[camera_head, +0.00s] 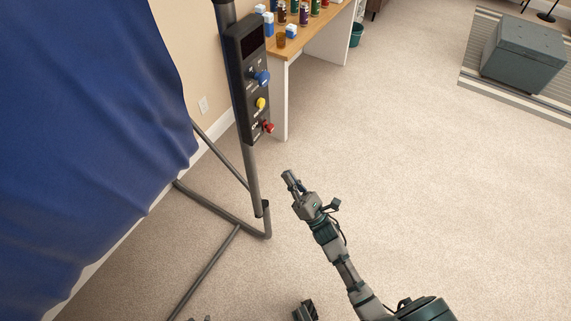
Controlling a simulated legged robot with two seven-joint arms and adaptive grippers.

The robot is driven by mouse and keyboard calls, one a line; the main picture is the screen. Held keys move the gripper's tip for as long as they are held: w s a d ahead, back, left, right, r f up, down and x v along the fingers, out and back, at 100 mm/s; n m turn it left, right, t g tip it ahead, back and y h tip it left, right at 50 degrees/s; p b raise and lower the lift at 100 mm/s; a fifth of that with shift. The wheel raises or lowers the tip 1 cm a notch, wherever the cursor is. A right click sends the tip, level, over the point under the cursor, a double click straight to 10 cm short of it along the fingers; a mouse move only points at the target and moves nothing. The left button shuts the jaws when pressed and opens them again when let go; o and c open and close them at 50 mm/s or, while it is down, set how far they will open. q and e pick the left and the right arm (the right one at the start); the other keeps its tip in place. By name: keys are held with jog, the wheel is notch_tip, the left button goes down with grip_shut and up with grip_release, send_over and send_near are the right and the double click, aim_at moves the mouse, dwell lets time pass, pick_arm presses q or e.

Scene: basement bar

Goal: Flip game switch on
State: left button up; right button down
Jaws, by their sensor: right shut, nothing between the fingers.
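A dark control box (250,80) is fixed upright on a grey metal pole. The labels are too small to read, so I cannot tell which is the game switch. My right gripper (288,176) is shut and empty, over the carpet below and right of the box. It is apart from the box and the pole.
A blue cloth (85,130) on a metal frame fills the left side. The frame's lower bars (215,210) run near the floor. Behind the box stands a wooden counter (310,32) with bottles and cups. A grey chest (525,55) is at the far right. The carpet between is clear.

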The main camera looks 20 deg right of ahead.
aim_at(271, 130)
jog(key=x, duration=0.3)
jog(key=r+x, duration=0.1)
jog(key=x, duration=0.3)
jog(key=s+d+p+x, duration=0.1)
jog(key=x, duration=0.2)
jog(key=shift+w+a+r, duration=0.1)
jog(key=shift+w+r, duration=0.1)
jog(key=shift+r, duration=0.75)
pick_arm(q)
jog(key=s+g, duration=0.1)
jog(key=s+a+g, duration=0.1)
jog(key=s, duration=0.1)
jog(key=s+g, duration=0.1)
jog(key=s, duration=0.1)
jog(key=shift+s+a+f+y, duration=0.15)
jog(key=shift+a+y, duration=0.25)
pick_arm(e)
jog(key=shift+r, duration=0.1)
notch_tip(271, 130, up, 3)
jog(key=shift+f+p, duration=0.1)
jog(key=shift+p, duration=1.05)
pick_arm(q)
jog(key=x, duration=0.5)
jog(key=shift+s+f, duration=0.2)
jog(key=shift+s, duration=0.05)
